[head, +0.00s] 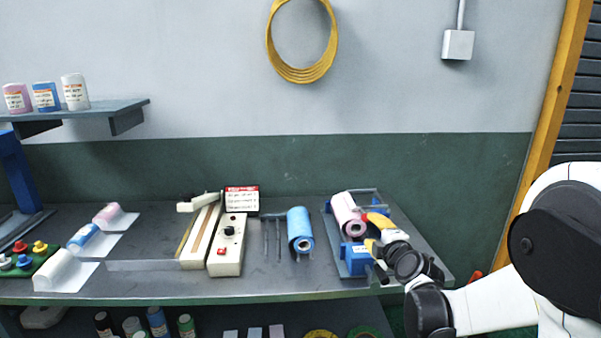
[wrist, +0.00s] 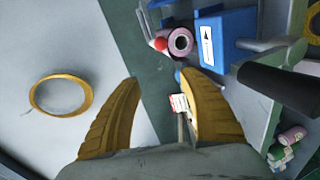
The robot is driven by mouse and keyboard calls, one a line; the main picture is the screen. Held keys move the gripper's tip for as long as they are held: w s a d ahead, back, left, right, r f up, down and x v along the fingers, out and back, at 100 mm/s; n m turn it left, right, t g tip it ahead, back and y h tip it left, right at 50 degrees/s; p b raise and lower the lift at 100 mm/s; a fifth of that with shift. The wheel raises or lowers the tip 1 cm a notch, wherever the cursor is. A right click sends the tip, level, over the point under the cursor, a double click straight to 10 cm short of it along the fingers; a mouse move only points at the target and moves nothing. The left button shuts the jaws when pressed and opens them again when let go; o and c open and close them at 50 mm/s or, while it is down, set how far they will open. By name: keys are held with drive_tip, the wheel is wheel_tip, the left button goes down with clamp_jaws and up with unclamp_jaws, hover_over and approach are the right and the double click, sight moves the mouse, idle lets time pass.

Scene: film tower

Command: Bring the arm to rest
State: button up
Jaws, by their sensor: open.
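My arm reaches in from the right in the head view. My gripper (wrist: 160,110) shows in the wrist view as two yellow ribbed fingers, spread apart with nothing between them. In the head view the gripper end is over the right end of the bench, in front of the grey tray, and its fingers are partly hidden by my own wrist. A blue block (head: 356,259) and a pink roll (head: 348,214) are on the tray close to it. The blue block also shows in the wrist view (wrist: 228,38).
The bench (head: 150,286) holds a blue roll (head: 300,232), a white control box (head: 227,245) and small rolls on white sheets at the left. A shelf (head: 125,108) and a yellow coil (head: 302,73) are on the wall. More rolls stand below the bench.

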drive_tip(key=s+a+r+m+g, duration=0.15)
drive_tip(key=s+m, duration=0.25)
drive_tip(key=s, duration=0.4)
drive_tip(key=s+a+m+g, duration=0.2)
drive_tip(key=s+a+m, duration=0.15)
drive_tip(key=s, duration=0.45)
drive_tip(key=s+a+r+m+g, duration=0.15)
drive_tip(key=s+m, duration=0.25)
drive_tip(key=s, duration=0.4)
drive_tip(key=s+d+f+m+g, duration=0.1)
drive_tip(key=s+f+m, duration=0.1)
drive_tip(key=s, duration=0.4)
drive_tip(key=s+d+f+m+g+h, duration=0.1)
drive_tip(key=s+f+m+g, duration=0.1)
drive_tip(key=s+m, duration=0.2)
drive_tip(key=shift+s, duration=1)
